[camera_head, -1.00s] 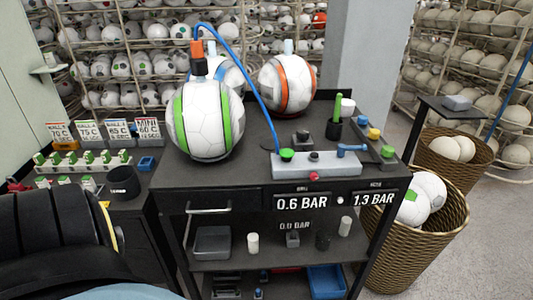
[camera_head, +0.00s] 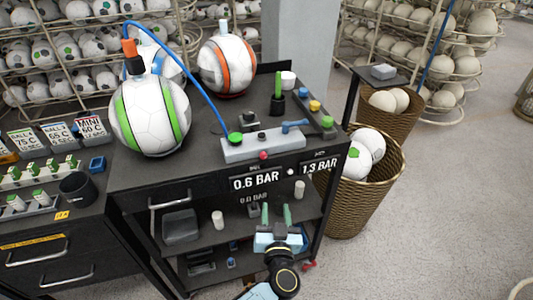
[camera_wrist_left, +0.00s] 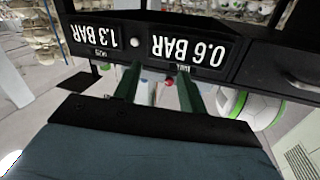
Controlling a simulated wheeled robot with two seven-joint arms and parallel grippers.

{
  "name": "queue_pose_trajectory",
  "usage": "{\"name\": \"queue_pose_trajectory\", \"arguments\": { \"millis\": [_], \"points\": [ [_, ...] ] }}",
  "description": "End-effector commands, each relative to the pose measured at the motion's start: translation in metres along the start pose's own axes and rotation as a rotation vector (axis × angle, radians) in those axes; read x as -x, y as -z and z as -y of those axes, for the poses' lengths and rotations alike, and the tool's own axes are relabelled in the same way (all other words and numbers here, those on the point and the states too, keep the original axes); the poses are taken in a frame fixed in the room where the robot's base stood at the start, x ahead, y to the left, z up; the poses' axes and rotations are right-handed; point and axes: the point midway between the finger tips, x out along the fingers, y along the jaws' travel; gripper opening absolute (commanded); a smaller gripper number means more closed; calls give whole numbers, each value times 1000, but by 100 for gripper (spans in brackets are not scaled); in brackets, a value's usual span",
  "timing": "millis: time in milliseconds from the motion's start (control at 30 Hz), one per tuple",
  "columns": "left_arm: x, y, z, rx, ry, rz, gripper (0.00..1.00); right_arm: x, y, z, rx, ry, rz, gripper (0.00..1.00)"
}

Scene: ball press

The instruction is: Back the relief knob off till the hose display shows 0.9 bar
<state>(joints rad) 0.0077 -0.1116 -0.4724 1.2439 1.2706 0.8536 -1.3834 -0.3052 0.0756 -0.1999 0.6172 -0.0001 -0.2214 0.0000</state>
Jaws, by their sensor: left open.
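The left display (camera_head: 256,180) reads 0.6 BAR and the right display (camera_head: 320,167) reads 1.3 BAR, on the cart's front edge. Both show upside down in the left wrist view; their small labels are too blurred to read. Above them a grey valve block (camera_head: 262,147) carries a green knob (camera_head: 235,138), a blue lever (camera_head: 294,125) and a small red knob (camera_head: 263,155) on its front. I cannot tell by label which is the relief knob. My left gripper (camera_head: 276,213) is open and empty, below and in front of the displays. My right gripper is out of view.
A blue hose (camera_head: 190,65) arches from the green-striped ball (camera_head: 150,115) to the block. An orange-striped ball (camera_head: 227,64) stands behind. A wicker basket (camera_head: 365,190) stands right of the cart.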

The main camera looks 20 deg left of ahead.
Motion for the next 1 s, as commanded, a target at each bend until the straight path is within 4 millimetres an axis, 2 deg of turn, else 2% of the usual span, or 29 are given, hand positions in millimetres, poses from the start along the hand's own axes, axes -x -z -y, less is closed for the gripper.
{"name": "queue_pose_trajectory", "arguments": {
  "millis": [33,100,200,300,433,567,667,1000],
  "points": [
    [-6,45,3,28,86,6,41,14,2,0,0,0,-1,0],
    [-9,81,8,43,187,65,41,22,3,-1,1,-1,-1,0],
    [-5,115,8,47,264,183,41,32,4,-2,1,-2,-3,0],
    [2,134,4,38,283,295,41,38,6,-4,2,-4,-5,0],
    [9,145,0,20,275,383,41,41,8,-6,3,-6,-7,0],
    [4,143,0,10,270,407,41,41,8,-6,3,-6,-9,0],
    [-9,137,5,8,273,406,41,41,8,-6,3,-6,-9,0],
    [-72,108,23,7,272,404,41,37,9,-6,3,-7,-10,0]
  ]
}}
